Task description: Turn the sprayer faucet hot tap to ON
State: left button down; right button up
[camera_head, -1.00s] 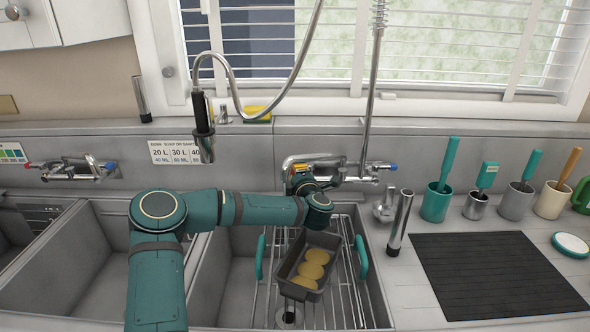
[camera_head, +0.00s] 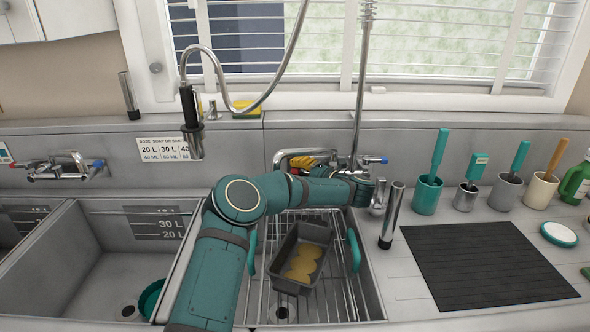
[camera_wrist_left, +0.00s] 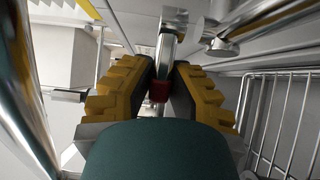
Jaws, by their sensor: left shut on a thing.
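The sprayer faucet (camera_head: 357,90) rises as a chrome pipe from the wall behind the right-hand basin. Its blue-marked tap (camera_head: 376,160) shows at the right end of its body. The red-marked hot tap (camera_wrist_left: 159,91) shows in the left wrist view, between the yellow finger pads. My right gripper is in neither view.
A wire rack (camera_head: 337,268) with a grey pan (camera_head: 283,262) of yellow pieces stands in the basin under my arm. A black spout (camera_head: 191,120) hangs left of the faucet. A chrome tube (camera_head: 392,215) and several utensil cups stand to the right.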

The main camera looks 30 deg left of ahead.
pick_arm(q)
jog(key=shift+r, duration=0.2)
dwell(0.3)
jog(key=c, duration=0.9)
grip_release()
jog(key=shift+w+f, duration=0.1)
jog(key=shift+f, duration=0.05)
